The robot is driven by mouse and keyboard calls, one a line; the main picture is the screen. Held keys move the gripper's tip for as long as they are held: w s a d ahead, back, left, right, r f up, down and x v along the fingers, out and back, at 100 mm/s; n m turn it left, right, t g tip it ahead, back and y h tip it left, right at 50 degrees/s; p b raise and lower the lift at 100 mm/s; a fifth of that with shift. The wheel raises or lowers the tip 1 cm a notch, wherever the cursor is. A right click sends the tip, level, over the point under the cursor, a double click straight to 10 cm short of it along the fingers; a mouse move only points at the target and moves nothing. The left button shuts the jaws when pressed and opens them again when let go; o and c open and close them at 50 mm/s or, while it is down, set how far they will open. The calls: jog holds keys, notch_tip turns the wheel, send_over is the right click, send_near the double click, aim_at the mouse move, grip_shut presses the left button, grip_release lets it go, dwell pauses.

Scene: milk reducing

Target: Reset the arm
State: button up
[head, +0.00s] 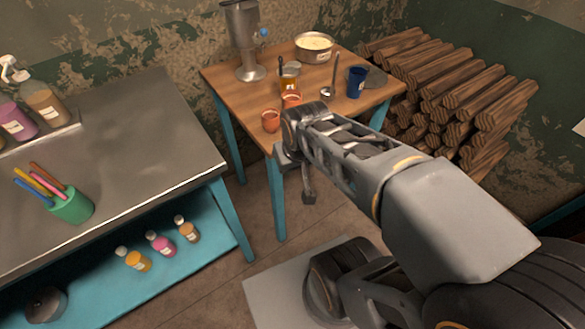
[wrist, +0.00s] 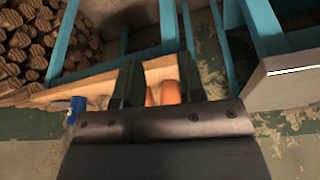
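In the head view my arm reaches from the lower right toward the wooden table (head: 225,75), with its end in front of the table's near edge. My gripper (wrist: 158,72) shows in the wrist view as two dark green fingers with a clear gap between them. It is open and I see nothing held. In the head view the gripper is mostly hidden by the arm. Two orange cups (head: 271,121) stand near the table's front edge, and orange shapes like them (wrist: 170,92) show beyond the gap in the wrist view.
A blue cup (head: 356,82), a pot (head: 314,48), a metal machine (head: 243,40), a ladle and small jars stand on the table. Stacked logs (head: 450,85) lie at the right. A metal counter (head: 130,130) with bottles and a green pen cup (head: 72,206) stands at the left.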

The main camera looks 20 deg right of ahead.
jog(key=shift+s+a+g, duration=0.3)
jog(key=shift+s+a, duration=0.35)
jog(key=shift+s, duration=0.1)
jog(key=w+a+r+n+t+y+p, duration=0.1)
jog(key=w+a+r+n+t+p, duration=0.15)
jog(key=r+p, duration=0.65)
notch_tip(320, 180, up, 6)
jog(key=s+d+m+g+p, duration=0.1)
jog(key=s+d+g+p, duration=0.1)
jog(key=s+p, duration=0.1)
jog(key=shift+f+m+h+p, duration=0.2)
jog(key=shift+m+h+p, duration=0.15)
jog(key=shift+p, duration=0.35)
